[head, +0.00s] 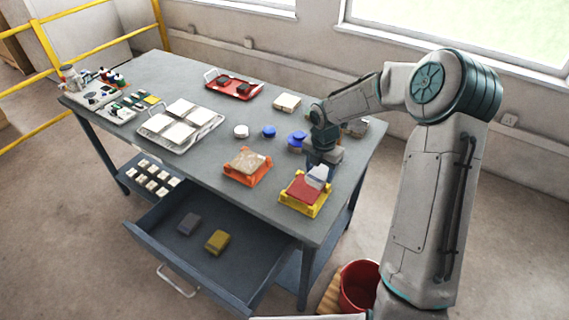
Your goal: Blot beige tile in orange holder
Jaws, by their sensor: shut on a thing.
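The beige tile (248,160) lies flat in the orange holder (238,178) near the front edge of the table. A dark red tile (303,187) lies in a yellow holder (292,205) to its right. My gripper (319,166) is to the right of the orange holder, apart from it. It is shut on a pale whitish block (317,177), which shows just over the back right of the yellow holder. I cannot tell whether the block touches the red tile. My arm comes in from the right and hides part of the table behind the gripper.
Blue round items (269,131) and a white one (241,131) stand behind the orange holder. A tray of pale tiles (206,121) and a red tray (216,79) are farther left. An open drawer (161,237) with a grey block (188,223) and a yellow block (217,241) juts out in front.

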